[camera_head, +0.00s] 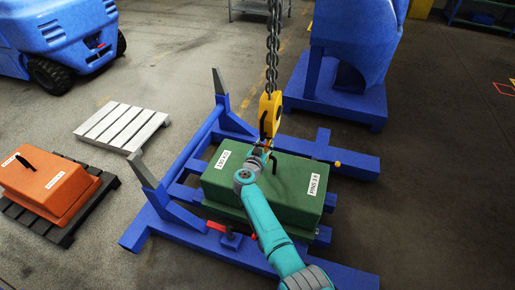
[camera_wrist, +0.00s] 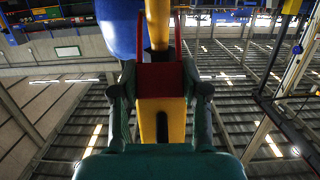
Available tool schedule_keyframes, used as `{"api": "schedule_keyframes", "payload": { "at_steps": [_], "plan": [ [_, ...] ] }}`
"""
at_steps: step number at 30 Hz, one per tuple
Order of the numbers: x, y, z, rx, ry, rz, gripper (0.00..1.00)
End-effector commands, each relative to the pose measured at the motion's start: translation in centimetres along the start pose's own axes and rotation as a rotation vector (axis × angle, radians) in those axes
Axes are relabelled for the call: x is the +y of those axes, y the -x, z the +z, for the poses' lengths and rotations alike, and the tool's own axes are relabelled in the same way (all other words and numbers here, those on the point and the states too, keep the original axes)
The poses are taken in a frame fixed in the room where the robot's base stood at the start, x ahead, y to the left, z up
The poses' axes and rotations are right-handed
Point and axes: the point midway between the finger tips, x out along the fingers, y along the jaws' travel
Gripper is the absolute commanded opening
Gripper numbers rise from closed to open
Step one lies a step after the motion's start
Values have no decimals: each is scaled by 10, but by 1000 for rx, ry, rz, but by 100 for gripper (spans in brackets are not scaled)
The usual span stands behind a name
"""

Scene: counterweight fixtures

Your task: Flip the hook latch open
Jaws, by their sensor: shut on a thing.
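The yellow crane hook block (camera_head: 271,108) hangs on a chain above the green counterweight (camera_head: 290,190). Its dark hook reaches down to the top of the green block. My gripper (camera_head: 264,146) is at the hook's lower part. In the wrist view, my gripper (camera_wrist: 160,100) has its two fingers on either side of a red piece (camera_wrist: 160,80), which appears to be the hook latch. The yellow part of the hook (camera_wrist: 160,118) shows between the fingers. The gripper is shut on the latch. The latch's exact angle is hard to tell.
The green block rests on a blue frame (camera_head: 200,150) with upright posts at left. An orange counterweight (camera_head: 45,185) sits on a dark pallet, and a pale pallet (camera_head: 120,127) lies behind it. A blue machine (camera_head: 350,60) stands behind. The chain (camera_head: 273,40) rises overhead.

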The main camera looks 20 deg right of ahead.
Motion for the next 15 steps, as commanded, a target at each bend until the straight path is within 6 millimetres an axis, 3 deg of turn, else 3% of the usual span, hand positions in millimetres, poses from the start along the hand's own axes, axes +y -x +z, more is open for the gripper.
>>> {"api": "schedule_keyframes", "payload": {
  "at_steps": [15],
  "plan": [
    [2, -6, -5, -105, 0, -1, 0]
  ]
}}
